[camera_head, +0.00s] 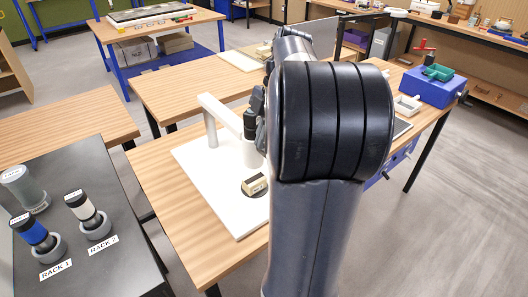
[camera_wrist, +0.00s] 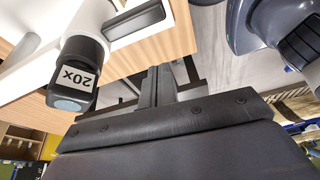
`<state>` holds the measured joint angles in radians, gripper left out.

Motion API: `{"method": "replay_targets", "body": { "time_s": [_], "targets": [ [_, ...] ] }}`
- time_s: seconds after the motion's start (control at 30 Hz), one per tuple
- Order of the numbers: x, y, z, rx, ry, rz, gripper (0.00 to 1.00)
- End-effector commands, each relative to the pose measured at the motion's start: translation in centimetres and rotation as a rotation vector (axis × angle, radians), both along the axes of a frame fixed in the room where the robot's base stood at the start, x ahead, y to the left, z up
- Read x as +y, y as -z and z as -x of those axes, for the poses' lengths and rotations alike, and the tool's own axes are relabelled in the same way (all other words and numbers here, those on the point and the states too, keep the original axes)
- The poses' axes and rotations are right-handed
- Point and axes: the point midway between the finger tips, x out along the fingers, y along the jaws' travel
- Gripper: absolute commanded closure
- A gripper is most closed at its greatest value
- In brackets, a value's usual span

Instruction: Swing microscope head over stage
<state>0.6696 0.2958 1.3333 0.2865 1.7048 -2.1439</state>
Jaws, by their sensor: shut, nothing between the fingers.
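The microscope has a white base (camera_head: 205,185), a white post (camera_head: 210,128) and a white arm (camera_head: 222,115) reaching right to its head (camera_head: 250,152). A dark round stage (camera_head: 248,193) on the base carries a pale block specimen (camera_head: 254,184). The head shows just behind the stage in the picture; I cannot tell if it is directly above it. In the wrist view a black objective marked 20X (camera_wrist: 75,80) hangs left of my gripper (camera_wrist: 160,75), which is shut and empty, apart from the objective.
A dark bench with Rack 1 (camera_head: 55,270), Rack 2 (camera_head: 103,245) and several bottles stands at the left. A blue box (camera_head: 428,88) with a green tray (camera_head: 438,72) and a white tray (camera_head: 407,106) are at the right. The base's left part is clear.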

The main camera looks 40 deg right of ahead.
Motion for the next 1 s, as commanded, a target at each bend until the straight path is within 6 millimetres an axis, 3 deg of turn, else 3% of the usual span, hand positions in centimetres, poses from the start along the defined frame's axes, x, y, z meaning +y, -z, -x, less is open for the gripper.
{"method": "replay_targets", "body": {
  "time_s": [0.2, 0.4, 0.8, 1.0],
  "targets": [
    [-1.1, -3.2, 0.0, 0.000, 0.000, -0.001, 1.00],
    [-1.5, -4.4, 0.0, 0.002, -0.001, -0.003, 1.00],
    [-1.4, -4.4, 0.0, 0.002, -0.002, -0.004, 1.00],
    [-0.9, -3.0, 0.0, 0.004, -0.004, -0.005, 1.00]
  ]
}}
